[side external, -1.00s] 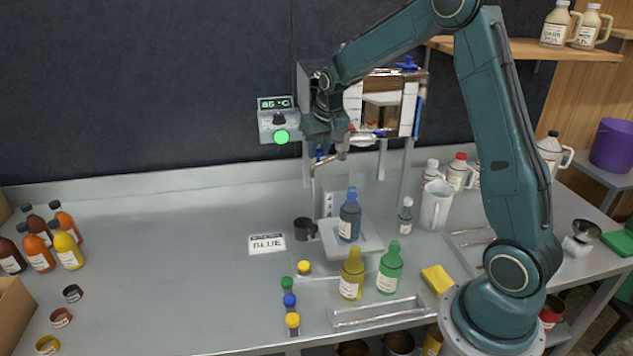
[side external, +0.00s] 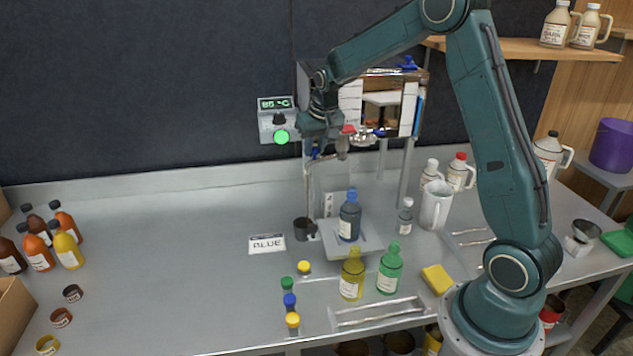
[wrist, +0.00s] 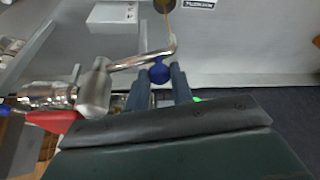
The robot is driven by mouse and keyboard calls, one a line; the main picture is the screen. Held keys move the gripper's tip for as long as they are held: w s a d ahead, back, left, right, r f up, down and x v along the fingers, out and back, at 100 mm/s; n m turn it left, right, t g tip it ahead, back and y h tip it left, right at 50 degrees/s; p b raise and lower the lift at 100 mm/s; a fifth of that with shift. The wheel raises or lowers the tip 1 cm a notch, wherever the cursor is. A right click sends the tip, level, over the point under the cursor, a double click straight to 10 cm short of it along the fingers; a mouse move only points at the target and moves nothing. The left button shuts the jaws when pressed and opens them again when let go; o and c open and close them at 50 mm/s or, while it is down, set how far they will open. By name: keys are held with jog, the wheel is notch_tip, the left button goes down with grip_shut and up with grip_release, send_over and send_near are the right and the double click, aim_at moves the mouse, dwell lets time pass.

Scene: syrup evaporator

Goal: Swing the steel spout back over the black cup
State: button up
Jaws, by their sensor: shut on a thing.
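The steel spout (wrist: 140,60) runs from the valve body to a bent tip in the wrist view. Its blue knob (wrist: 158,72) is between the two fingers of my gripper (wrist: 158,85), which is shut on it. In the side view my gripper (side external: 317,148) is at the evaporator's left front corner and hides part of the spout. The black cup (side external: 303,228) stands on the bench below, left of the blue bottle. In the wrist view the cup (wrist: 163,5) is at the top edge, with a thin amber line between it and the spout tip.
The blue bottle (side external: 349,218) stands on a raised platform (side external: 365,246) right of the cup. Yellow (side external: 351,278) and green (side external: 389,270) bottles stand in front. The bench left of the card is mostly clear.

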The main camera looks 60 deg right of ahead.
jog(key=shift+w, duration=0.2)
jog(key=shift+w+d, duration=0.4)
jog(key=shift+w, duration=0.25)
jog(key=shift+w+d, duration=0.35)
jog(key=shift+w, duration=0.1)
dwell(0.4)
jog(key=o, duration=0.6)
jog(key=shift+c, duration=0.2)
jog(key=shift+s+d+r, duration=0.1)
jog(key=shift+v, duration=2.4)
